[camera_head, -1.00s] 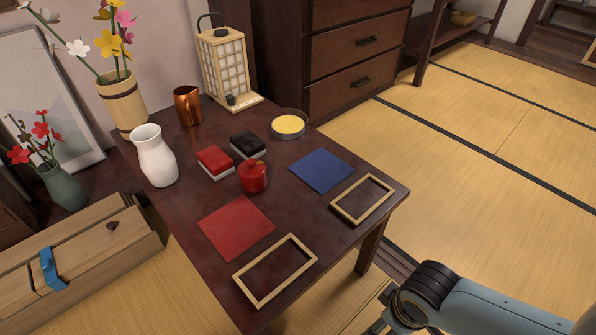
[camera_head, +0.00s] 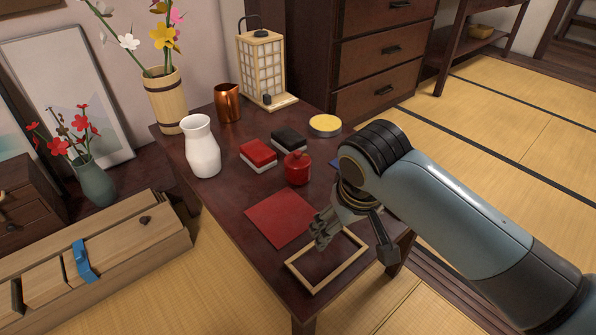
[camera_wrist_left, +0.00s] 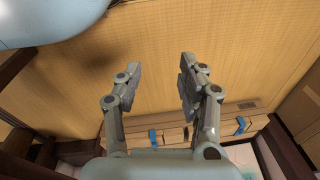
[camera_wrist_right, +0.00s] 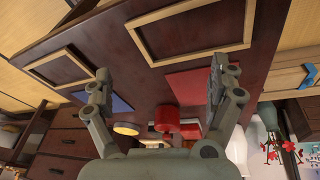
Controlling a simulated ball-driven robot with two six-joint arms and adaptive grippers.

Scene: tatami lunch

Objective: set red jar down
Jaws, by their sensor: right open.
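The red jar (camera_head: 297,168) stands upright on the dark table, beside a red-topped box and behind the red square mat (camera_head: 281,219). It also shows in the right wrist view (camera_wrist_right: 167,118), between my fingers in the picture but apart from them. My right gripper (camera_head: 352,235) is open and empty above the near part of the table, by the wooden frame (camera_head: 296,277). My left gripper (camera_wrist_left: 157,75) is open and empty in the left wrist view, over the tatami floor. The blue mat (camera_wrist_right: 112,102) is mostly hidden behind my right arm in the head view.
A red-topped box (camera_head: 258,153), a black-topped box (camera_head: 289,139) and a yellow-topped round dish (camera_head: 325,125) stand near the jar. A white vase (camera_head: 202,150), copper mug (camera_head: 228,103) and lantern (camera_head: 263,65) stand farther left and back. A second wooden frame (camera_wrist_right: 60,66) lies beside the blue mat.

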